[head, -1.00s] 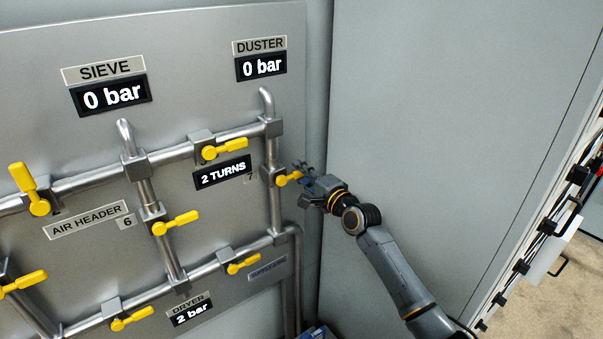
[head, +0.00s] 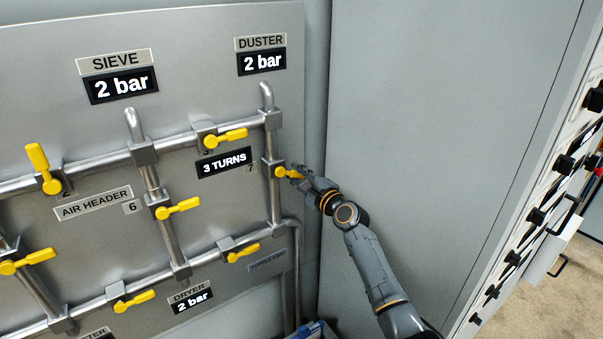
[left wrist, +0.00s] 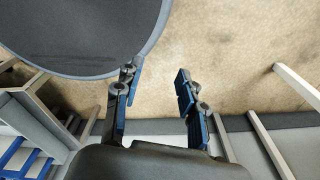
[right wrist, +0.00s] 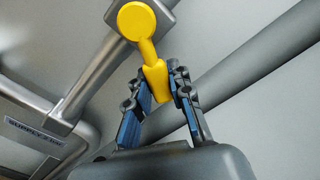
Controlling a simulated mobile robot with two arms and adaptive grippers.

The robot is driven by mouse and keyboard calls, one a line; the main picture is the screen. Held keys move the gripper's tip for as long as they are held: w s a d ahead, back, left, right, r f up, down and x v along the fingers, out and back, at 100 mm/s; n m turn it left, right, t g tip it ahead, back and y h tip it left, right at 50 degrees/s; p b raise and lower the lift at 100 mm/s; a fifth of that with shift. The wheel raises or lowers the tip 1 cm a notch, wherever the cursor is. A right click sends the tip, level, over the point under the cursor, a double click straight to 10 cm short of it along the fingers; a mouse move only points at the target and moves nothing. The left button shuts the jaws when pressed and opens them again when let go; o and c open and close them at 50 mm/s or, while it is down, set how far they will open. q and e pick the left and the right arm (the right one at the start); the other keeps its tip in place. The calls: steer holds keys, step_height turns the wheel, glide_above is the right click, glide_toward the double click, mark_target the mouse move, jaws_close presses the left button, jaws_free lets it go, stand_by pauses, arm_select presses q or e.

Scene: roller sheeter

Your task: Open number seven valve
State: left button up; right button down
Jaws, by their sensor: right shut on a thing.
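The number seven valve (head: 282,172) has a yellow lever on the right vertical pipe, beside a small "7" label. The lever points right, across the pipe. My right gripper (head: 303,176) is at the lever's free end. In the right wrist view the yellow lever (right wrist: 146,48) reaches down between the fingers of my right gripper (right wrist: 162,82), which are shut on its end. The duster display (head: 262,62) and the sieve display (head: 123,86) both read 2 bar. The turns display (head: 224,162) reads 3 TURNS. My left gripper (left wrist: 156,78) is open and empty above the floor.
Other yellow-handled valves sit on the pipes, including one by the "6" label (head: 178,208) and one above the turns display (head: 226,138). A cabinet with black knobs (head: 536,216) stands further right.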

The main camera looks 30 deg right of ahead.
steer(key=m, duration=0.1)
steer(key=a+f+m+p, duration=0.1)
steer(key=m, duration=0.2)
steer(key=shift+s+a+f, duration=0.1)
steer(key=shift+a+f, duration=0.05)
steer(key=shift+f, duration=0.1)
arm_select(q)
step_height(320, 180, up, 6)
steer(key=a+p, duration=0.1)
steer(key=p, duration=0.4)
steer(key=shift+w+r, duration=0.15)
steer(key=shift+w, duration=0.2)
arm_select(e)
steer(key=shift+s+a+f+m, duration=0.1)
steer(key=shift+a+f+m, duration=0.2)
steer(key=shift+a+m, duration=0.75)
steer(key=shift+s+a+f+m, duration=0.1)
steer(key=shift+a+f+m, duration=0.2)
steer(key=shift+m, duration=1.45)
steer(key=shift+s+a+f+m, duration=0.1)
steer(key=shift+a+f+m, duration=0.2)
steer(key=shift+a+m, duration=0.75)
steer(key=shift+d+m, duration=0.3)
steer(key=shift+m, duration=0.15)
steer(key=c, duration=1.2)
jaws_free()
steer(key=shift+s, duration=0.1)
